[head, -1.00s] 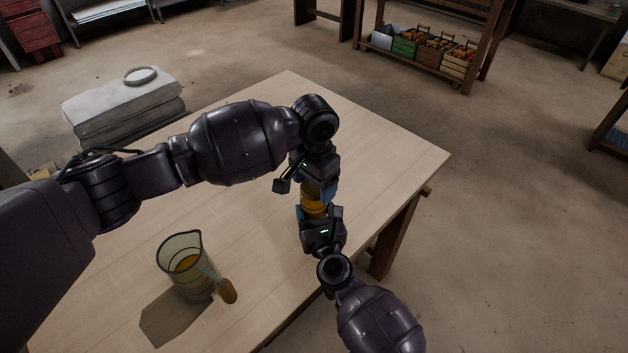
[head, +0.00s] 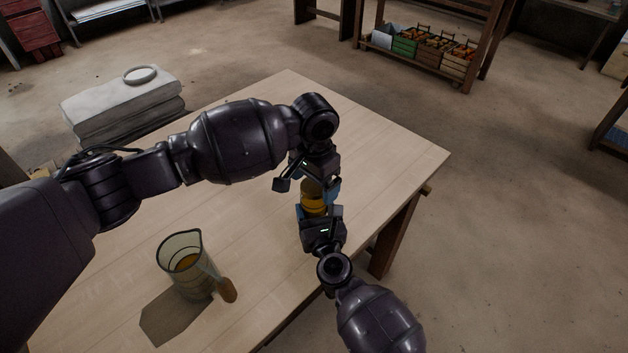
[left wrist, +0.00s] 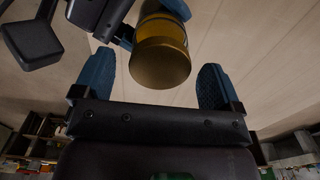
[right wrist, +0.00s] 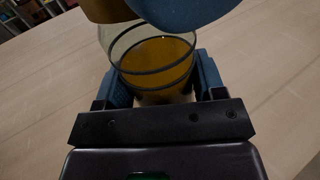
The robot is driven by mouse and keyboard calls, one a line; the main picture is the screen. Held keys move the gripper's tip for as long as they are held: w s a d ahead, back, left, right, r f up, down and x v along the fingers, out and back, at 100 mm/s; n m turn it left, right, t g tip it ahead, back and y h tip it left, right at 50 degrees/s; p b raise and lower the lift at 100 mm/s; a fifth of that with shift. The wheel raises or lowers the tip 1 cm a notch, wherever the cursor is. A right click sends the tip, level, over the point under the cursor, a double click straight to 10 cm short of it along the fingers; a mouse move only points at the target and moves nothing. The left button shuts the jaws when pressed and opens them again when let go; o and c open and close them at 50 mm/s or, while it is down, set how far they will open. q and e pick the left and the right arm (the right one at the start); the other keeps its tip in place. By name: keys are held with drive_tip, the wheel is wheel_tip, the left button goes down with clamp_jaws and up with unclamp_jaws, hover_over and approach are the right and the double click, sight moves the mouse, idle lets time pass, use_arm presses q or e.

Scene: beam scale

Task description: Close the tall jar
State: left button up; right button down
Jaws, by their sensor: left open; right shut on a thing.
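A glass jug (head: 182,248) with amber liquid and a wooden handle stands at the table's front left. The wooden table (head: 390,150) is otherwise clear. A shelf with crates (head: 438,52) and a stack of grey sacks (head: 120,105) are beyond it.

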use_arm(q)
wheel_tip(320, 180, up, 12)
idle(0.6)
use_arm(e)
drive_tip(key=shift+c, duration=0.7)
unclamp_jaws()
use_arm(q)
drive_tip(key=shift+f, duration=0.4)
use_arm(e)
drive_tip(key=v, duration=1)
drive_tip(key=shift+s+d, duration=0.1)
drive_tip(key=shift+s, duration=0.25)
